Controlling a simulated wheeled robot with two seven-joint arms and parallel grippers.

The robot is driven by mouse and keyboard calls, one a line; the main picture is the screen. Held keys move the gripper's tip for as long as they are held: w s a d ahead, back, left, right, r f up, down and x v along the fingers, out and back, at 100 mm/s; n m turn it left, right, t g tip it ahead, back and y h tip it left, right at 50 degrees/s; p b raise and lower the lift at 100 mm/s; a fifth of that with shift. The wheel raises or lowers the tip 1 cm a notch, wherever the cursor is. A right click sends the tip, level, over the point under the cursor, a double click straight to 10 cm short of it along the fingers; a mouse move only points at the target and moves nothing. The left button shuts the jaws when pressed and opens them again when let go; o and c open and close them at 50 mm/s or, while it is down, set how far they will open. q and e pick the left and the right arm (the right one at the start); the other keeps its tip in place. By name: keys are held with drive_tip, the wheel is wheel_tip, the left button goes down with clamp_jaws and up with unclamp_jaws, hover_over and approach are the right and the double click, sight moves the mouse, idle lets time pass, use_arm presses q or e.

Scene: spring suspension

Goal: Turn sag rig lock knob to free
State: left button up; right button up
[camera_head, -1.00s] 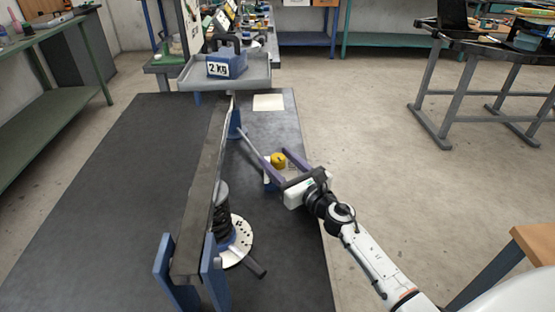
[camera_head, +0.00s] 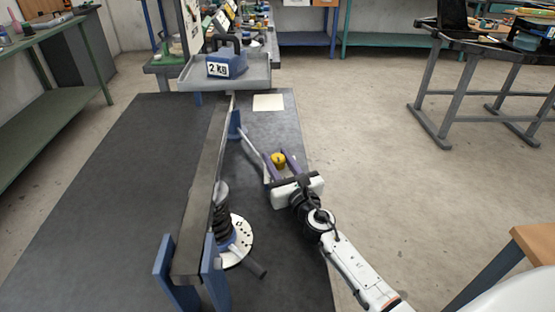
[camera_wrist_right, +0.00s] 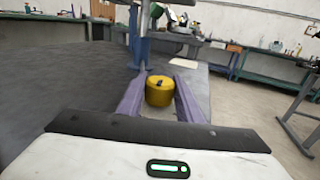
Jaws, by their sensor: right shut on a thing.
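The yellow lock knob (camera_head: 278,159) sits on a small pale base on the right side of the dark rig table (camera_head: 110,180). It also shows in the right wrist view (camera_wrist_right: 159,92), with a dark mark on its top. My right gripper (camera_head: 279,164) comes in from the lower right, its purple fingers one on each side of the knob and shut on it. The knob's base is mostly hidden by the gripper. My left gripper is not in view.
A long dark beam (camera_head: 205,190) runs along the table, with a black spring (camera_head: 222,215) and a white dial disc (camera_head: 238,240) beside it. A tray (camera_head: 255,78) holds a 2 KG weight (camera_head: 226,65). A pale card (camera_head: 268,102) lies behind the knob.

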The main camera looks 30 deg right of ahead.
drive_tip(key=shift+m+h, duration=0.8)
drive_tip(key=shift+h, duration=0.4)
drive_tip(key=o, duration=1)
drive_tip(key=shift+o, duration=0.2)
drive_tip(key=v, duration=0.9)
drive_tip(key=shift+s+a+r, duration=0.1)
drive_tip(key=shift+s+a, duration=0.05)
drive_tip(key=shift+s, duration=0.5)
